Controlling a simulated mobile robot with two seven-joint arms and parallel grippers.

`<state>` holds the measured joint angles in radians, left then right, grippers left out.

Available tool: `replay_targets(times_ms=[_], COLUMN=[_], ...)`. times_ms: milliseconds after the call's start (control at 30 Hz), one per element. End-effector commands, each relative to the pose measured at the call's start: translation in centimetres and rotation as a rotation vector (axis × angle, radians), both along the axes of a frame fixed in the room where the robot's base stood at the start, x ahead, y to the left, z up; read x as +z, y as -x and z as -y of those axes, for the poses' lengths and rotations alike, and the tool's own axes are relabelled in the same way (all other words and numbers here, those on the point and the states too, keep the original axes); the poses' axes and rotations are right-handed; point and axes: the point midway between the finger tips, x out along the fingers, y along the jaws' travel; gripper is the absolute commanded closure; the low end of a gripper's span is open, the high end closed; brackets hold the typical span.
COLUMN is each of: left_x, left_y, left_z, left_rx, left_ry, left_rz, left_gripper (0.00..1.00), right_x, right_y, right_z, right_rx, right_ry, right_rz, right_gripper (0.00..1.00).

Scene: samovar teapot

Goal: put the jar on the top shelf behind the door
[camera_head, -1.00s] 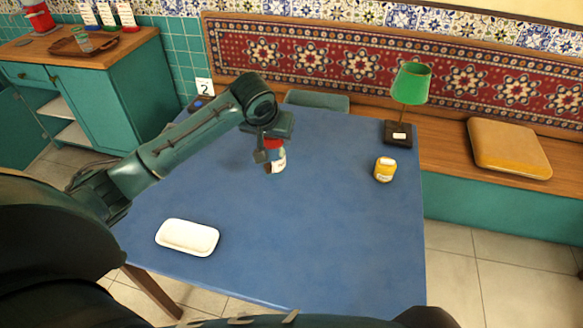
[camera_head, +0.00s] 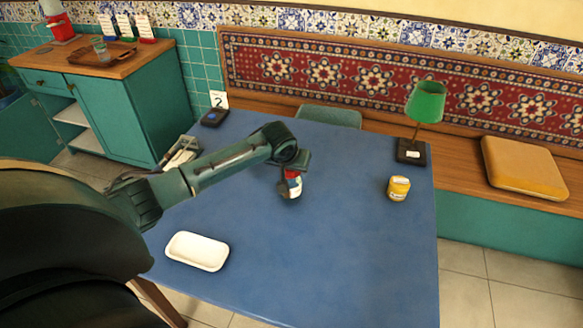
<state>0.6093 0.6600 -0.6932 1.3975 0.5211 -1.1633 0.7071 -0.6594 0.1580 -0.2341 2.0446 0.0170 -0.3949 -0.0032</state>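A small jar (camera_head: 296,189) with red at its top and a pale label is at my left gripper (camera_head: 291,182), above the middle of the blue table. The gripper appears shut on it; the dark fingers hide part of the jar, and the gap beneath it is hard to judge. A yellow jar (camera_head: 398,190) stands at the table's right side. At the far left, a teal cabinet (camera_head: 118,118) has its door (camera_head: 22,128) swung open, showing pale shelves, with the upper shelf (camera_head: 71,116) empty where visible. My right gripper is not in view.
The blue table (camera_head: 330,250) bears a white dish (camera_head: 197,251), a green lamp (camera_head: 426,102) and a small dark device (camera_head: 214,117). A chair (camera_head: 330,116) stands behind it. Floor shows between table and cabinet. A wooden tray (camera_head: 101,54) sits on the cabinet top.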

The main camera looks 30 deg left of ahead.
Motion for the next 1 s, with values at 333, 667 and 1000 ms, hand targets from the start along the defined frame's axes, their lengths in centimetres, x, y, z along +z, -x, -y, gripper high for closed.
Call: replay_targets(times_ms=[333,667,1000], left_x=[-0.37,-0.6,-0.02], left_y=[-0.07,-0.02,0.1], left_z=[0.02,0.03,0.01], left_rx=[0.0,0.0,-0.001], left_ry=[0.0,0.0,-0.001], left_rz=[0.003,0.001,0.001], left_gripper=[0.93,0.28,0.28], right_x=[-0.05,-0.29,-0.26], right_y=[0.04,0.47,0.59], right_z=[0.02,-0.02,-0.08], right_rx=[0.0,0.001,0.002], right_ry=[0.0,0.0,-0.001], right_rz=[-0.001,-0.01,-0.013], right_gripper=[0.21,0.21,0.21])
